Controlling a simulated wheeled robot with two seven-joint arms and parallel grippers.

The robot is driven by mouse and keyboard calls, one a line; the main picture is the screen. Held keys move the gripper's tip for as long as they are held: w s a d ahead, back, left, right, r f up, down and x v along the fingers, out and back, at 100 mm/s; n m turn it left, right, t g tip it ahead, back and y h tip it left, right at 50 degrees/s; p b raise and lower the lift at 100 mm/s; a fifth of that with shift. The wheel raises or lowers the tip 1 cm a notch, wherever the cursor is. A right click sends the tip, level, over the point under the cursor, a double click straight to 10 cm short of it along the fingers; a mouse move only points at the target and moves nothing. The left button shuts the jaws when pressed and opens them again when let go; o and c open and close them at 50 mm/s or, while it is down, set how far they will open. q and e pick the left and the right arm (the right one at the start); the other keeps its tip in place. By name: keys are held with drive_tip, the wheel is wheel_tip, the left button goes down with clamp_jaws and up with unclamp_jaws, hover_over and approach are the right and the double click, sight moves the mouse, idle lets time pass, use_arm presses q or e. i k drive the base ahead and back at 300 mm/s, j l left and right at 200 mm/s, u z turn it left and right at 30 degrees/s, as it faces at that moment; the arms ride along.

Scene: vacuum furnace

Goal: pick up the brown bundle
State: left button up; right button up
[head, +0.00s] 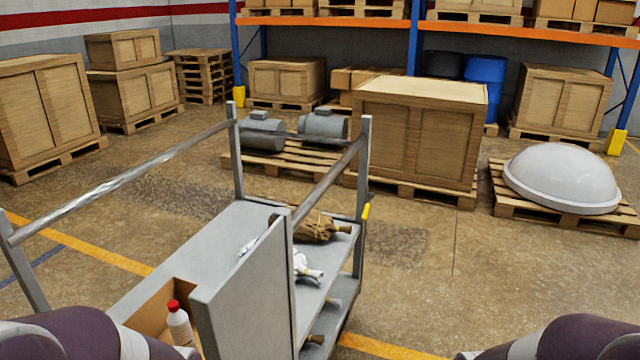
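The brown bundle (318,230) lies on the upper shelf at the far right end of the grey metal cart (243,290). It looks wrapped, with a lighter tan end pointing right, and its left part is partly hidden by the cart's upright panel and rail. Parts of my arms show at the bottom left and bottom right corners. Neither gripper shows, so I see nothing held.
White items (306,266) lie on the cart near the bundle. An open cardboard box (150,312) and a red-capped white bottle (179,324) are at its near end. Metal rails rise above the cart.

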sight(317, 227)
drive_tip(key=i+l+u, duration=0.15)
drive_tip(key=l, duration=0.2)
drive_tip(key=i+l+u, duration=0.1)
drive_tip(key=i+l, duration=0.15)
drive_tip(key=i+l+u, duration=0.15)
drive_tip(key=l, duration=0.3)
drive_tip(key=i+l+u, duration=0.1)
drive_tip(key=l, duration=0.25)
drive_tip(key=i+l+u, duration=0.15)
drive_tip(key=l, duration=0.25)
drive_tip(key=i, duration=0.1)
